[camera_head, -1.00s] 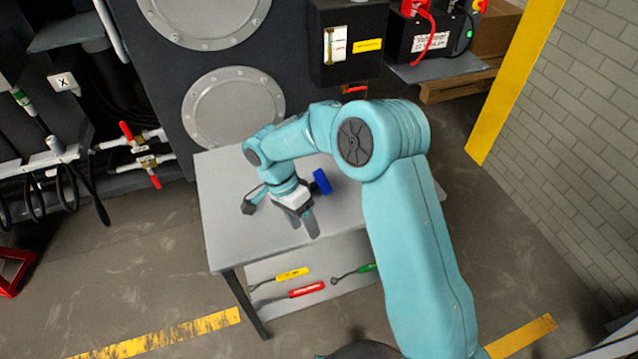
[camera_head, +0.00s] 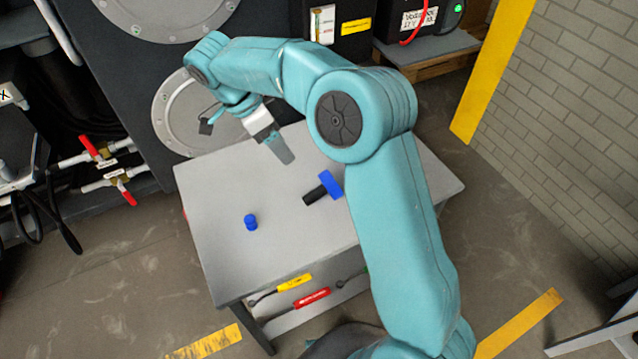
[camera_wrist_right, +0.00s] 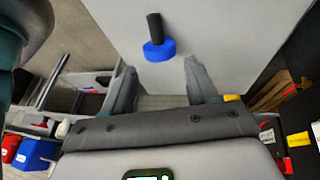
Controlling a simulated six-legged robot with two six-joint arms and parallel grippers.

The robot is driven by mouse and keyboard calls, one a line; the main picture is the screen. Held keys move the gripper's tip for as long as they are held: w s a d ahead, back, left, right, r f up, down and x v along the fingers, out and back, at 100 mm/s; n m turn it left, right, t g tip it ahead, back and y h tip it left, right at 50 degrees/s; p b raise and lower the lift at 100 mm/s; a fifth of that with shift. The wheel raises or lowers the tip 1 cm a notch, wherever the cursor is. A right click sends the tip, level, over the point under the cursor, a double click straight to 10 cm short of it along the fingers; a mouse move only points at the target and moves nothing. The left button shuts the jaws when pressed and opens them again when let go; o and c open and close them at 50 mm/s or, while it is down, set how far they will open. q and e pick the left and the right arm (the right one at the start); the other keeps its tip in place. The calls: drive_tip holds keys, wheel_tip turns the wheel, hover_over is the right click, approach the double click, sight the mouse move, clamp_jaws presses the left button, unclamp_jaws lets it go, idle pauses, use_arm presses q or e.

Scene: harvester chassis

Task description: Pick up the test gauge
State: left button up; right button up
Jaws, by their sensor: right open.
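A blue disc-shaped piece with a black stem, apparently the test gauge (camera_head: 331,185), lies on the grey table near its middle. It also shows in the right wrist view (camera_wrist_right: 159,51), ahead of the fingertips and apart from them. A small blue knob-like piece (camera_head: 251,222) stands on the table further left and nearer. My right gripper (camera_head: 280,150) is open and empty, above the back part of the table, behind and left of the blue disc. Its two fingers also show in the right wrist view (camera_wrist_right: 160,75). My left gripper is not in view.
The grey table (camera_head: 222,185) has a lower shelf with yellow-handled (camera_head: 294,283) and red-handled (camera_head: 312,298) tools. A dark chassis with round grey plates (camera_head: 172,120) stands behind. Most of the tabletop is clear. A brick wall (camera_head: 570,130) is at the right.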

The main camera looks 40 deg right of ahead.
hover_over(315, 190)
drive_tip(key=w+a, duration=0.2)
wheel_tip(315, 190, down, 9)
drive_tip(key=shift+d+b, duration=0.15)
drive_tip(key=shift+b, duration=0.15)
drive_tip(key=shift+s+f, duration=0.35)
drive_tip(key=shift+s, duration=0.05)
drive_tip(key=x, duration=0.5)
drive_tip(key=shift+w+f, duration=0.1)
clamp_jaws()
